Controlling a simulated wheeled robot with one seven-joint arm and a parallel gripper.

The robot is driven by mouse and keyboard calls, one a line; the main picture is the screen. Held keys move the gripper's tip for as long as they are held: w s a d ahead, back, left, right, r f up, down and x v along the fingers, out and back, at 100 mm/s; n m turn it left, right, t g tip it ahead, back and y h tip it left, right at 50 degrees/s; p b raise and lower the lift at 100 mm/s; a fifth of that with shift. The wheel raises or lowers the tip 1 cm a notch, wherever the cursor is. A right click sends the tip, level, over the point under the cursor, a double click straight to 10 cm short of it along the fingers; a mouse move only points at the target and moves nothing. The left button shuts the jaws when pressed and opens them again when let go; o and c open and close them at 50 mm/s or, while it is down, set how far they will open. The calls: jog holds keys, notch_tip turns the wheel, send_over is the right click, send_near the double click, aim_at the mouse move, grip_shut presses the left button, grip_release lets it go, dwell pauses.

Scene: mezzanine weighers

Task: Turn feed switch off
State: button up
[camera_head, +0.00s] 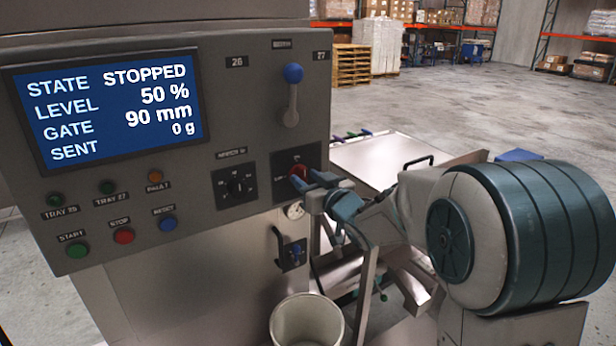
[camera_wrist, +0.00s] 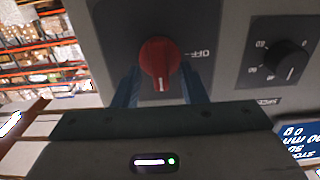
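The feed switch is a red rotary knob (camera_wrist: 159,60) on a dark plate. In the wrist view its white mark points down, away from the OFF label to its right. In the head view the red knob (camera_head: 297,171) is partly covered by my gripper (camera_head: 317,184), which reaches it from the right. In the wrist view my gripper's (camera_wrist: 161,85) two blue fingers stand on either side of the knob. Small gaps show between fingers and knob, so the gripper looks open around it. The fingertip ends are hard to make out.
A black dial (camera_head: 236,186) sits left of the switch, and a blue-knobbed lever (camera_head: 291,95) above it. The screen (camera_head: 108,107) reads STOPPED, 50 %, 90 mm, 0 g. Several buttons lie below it. A pale bucket (camera_head: 307,322) stands under the panel.

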grip_shut()
